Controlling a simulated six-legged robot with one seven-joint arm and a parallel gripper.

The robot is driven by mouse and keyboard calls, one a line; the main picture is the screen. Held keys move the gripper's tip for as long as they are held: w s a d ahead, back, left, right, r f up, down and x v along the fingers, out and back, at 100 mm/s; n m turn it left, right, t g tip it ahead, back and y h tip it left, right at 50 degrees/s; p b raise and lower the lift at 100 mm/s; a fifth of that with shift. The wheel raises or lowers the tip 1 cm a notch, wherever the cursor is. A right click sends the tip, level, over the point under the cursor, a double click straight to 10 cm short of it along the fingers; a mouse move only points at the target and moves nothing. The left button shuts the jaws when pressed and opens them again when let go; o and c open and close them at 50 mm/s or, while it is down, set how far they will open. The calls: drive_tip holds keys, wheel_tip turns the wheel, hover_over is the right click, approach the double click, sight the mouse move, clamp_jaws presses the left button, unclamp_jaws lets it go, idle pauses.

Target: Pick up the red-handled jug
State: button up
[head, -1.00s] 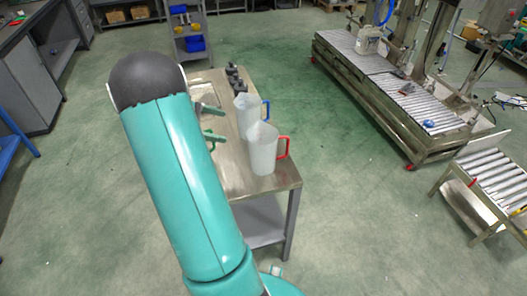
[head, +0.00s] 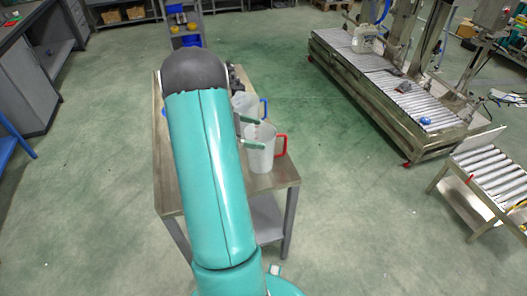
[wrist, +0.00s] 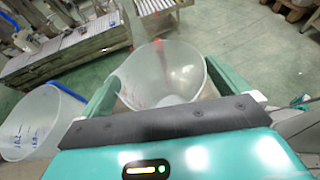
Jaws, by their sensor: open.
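The red-handled jug (head: 261,158) is a translucent, upright jug near the front right corner of the table, with its red handle (head: 282,146) facing right. In the wrist view the jug (wrist: 165,72) stands between the spread fingers of my gripper (wrist: 168,88), its open mouth facing the camera. In the head view the finger ends of my gripper (head: 251,131) show at the jug's upper left, one overlapping its body. The gripper is open. I cannot tell whether either finger touches the jug. My arm hides much of the table.
A similar jug with a blue handle (head: 263,108) stands just behind, close to the far finger; it also shows at the left of the wrist view (wrist: 42,122). Small dark items stand farther back on the table (head: 170,195). A roller conveyor (head: 385,95) lies right, across clear floor.

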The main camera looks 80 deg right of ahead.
drive_tip(key=shift+x, duration=0.9)
drive_tip(key=c, duration=1)
